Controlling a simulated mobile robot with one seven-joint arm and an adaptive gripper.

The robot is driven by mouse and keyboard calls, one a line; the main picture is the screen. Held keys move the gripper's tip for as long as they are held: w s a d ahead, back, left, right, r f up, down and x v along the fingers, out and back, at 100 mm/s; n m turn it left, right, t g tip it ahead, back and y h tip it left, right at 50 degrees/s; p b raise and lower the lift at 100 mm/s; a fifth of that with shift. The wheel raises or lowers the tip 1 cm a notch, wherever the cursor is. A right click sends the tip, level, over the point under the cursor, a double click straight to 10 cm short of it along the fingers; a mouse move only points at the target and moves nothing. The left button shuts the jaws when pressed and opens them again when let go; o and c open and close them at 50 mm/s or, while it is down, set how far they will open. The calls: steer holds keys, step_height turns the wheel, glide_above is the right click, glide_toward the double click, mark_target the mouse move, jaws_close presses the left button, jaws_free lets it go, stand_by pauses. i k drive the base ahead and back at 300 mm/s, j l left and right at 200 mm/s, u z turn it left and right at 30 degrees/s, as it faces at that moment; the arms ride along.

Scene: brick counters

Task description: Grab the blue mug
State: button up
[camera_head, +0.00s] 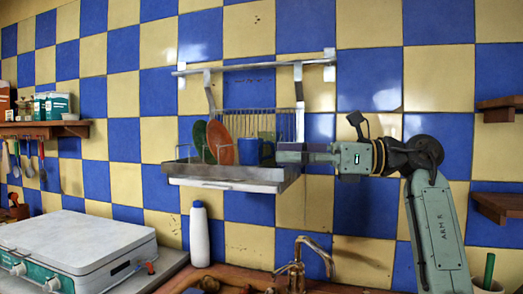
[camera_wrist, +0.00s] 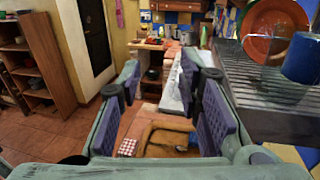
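The blue mug (camera_head: 249,152) stands in the wall-mounted dish rack (camera_head: 225,184), to the right of an orange plate (camera_head: 220,143). In the wrist view the mug (camera_wrist: 302,58) is at the right edge, partly cut off. My gripper (camera_head: 290,153) is just right of the mug in the head view, at about its height. In the wrist view my gripper (camera_wrist: 163,88) has its two fingers spread with nothing between them. The mug lies outside the fingers, beyond the right one.
A green plate (camera_head: 199,139) stands beside the orange one. The rack's metal edge (camera_wrist: 275,115) runs close to my right finger in the wrist view. Below the rack are a white bottle (camera_head: 199,235) and a faucet (camera_head: 293,262). A white stove (camera_head: 75,245) is at the left.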

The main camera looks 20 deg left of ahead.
mark_target(247, 147)
steer(key=i, duration=0.95)
